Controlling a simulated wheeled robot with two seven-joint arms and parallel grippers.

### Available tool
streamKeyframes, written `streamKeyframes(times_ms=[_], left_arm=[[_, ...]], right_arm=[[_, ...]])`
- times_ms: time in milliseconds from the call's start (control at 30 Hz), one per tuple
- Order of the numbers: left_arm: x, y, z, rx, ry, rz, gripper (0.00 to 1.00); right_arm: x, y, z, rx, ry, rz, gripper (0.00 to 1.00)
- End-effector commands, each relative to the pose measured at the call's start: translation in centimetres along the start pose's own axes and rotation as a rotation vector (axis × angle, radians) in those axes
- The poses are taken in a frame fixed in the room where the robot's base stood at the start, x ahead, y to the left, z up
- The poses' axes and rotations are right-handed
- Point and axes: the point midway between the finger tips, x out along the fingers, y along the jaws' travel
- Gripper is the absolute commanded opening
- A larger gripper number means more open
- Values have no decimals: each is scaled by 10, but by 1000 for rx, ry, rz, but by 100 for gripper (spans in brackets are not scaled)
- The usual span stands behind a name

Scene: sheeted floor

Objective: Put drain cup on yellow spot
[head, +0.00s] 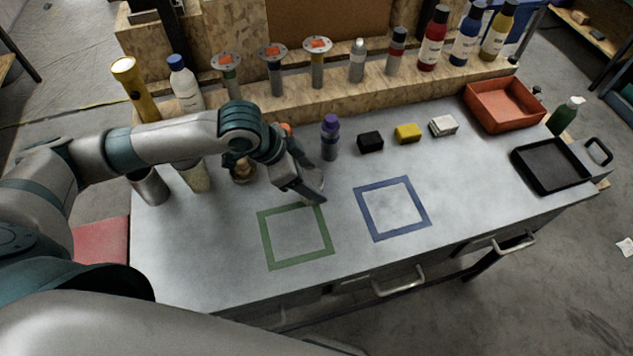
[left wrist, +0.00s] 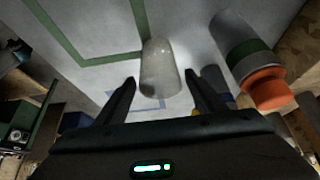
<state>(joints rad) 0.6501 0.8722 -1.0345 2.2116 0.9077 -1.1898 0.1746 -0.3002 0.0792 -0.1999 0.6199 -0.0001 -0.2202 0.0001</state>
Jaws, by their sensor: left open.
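A pale, translucent cup (left wrist: 160,68) shows in the left wrist view, just beyond and between the fingertips of my left gripper (left wrist: 159,80). The fingers are apart and the cup is not gripped. In the head view my left gripper (head: 312,194) is low over the table, by the top right corner of the green taped square (head: 298,262). I cannot make out this cup in the head view; the gripper may hide it. I see no plain yellow spot on the table; a blue taped square (head: 393,235) is to the right. My right gripper is not in view.
A grey cylinder with an orange top (left wrist: 258,80) stands beside the cup. A purple-topped bottle (head: 330,140), black block (head: 370,142), yellow block (head: 407,133) and white block (head: 443,125) line the back. A red bin (head: 505,110) and black tray (head: 551,170) are at right.

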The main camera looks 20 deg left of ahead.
Motion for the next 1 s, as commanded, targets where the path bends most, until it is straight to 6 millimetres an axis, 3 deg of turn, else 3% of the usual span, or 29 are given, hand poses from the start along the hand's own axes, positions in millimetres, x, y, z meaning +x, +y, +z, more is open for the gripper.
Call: streamKeyframes(times_ms=[300,500,1000], left_arm=[[-56,-1,0,2,1,-4,63],[-79,-1,0,1,1,-3,63],[-86,0,0,0,0,-1,63]], right_arm=[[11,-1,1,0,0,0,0],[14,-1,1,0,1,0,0],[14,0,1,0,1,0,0]])
